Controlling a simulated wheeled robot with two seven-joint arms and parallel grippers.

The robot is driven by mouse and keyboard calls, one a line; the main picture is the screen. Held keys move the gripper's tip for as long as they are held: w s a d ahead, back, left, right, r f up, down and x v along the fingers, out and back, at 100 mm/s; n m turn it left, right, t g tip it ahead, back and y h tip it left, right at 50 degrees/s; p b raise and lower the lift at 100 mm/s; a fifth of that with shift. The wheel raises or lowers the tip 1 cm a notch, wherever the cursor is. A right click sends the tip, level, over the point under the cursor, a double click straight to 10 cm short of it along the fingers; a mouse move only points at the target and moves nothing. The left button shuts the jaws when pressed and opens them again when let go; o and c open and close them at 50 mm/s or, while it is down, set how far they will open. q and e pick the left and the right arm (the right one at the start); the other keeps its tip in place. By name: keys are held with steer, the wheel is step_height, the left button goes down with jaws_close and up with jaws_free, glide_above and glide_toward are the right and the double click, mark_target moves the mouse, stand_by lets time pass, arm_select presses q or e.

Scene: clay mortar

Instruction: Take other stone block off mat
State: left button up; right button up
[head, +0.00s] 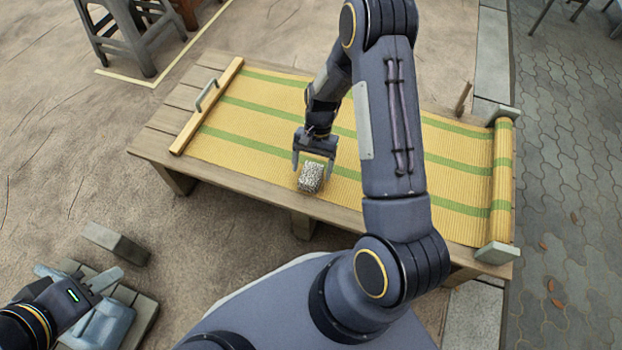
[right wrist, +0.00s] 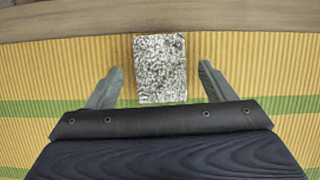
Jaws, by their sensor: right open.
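A speckled grey-white stone block (head: 311,177) lies on the yellow mat with green stripes (head: 250,145), close to the mat's front edge. My right gripper (head: 313,178) is over the block, open, with one finger on each side of it. In the right wrist view the block (right wrist: 160,68) sits between the two open fingers (right wrist: 160,82), with a gap on both sides. My left gripper (head: 105,288) is at the lower left, away from the mat; its fingers are apart, above a grey-blue object whose shape is partly hidden.
The mat covers most of a low wooden table (head: 230,192), with a bare plank strip along the front. A wooden bar with a handle (head: 207,105) lies at the mat's left end; the right end is rolled (head: 503,180). A grey block (head: 115,243) lies on the ground near my left gripper. A stool (head: 130,35) stands at upper left.

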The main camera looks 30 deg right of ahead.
steer(key=x, duration=0.3)
steer(key=shift+b, duration=0.35)
steer(key=shift+r, duration=0.1)
steer(key=shift+c, duration=0.3)
steer(key=c, duration=1.2)
steer(key=shift+c, duration=0.6)
steer(key=shift+r, duration=0.15)
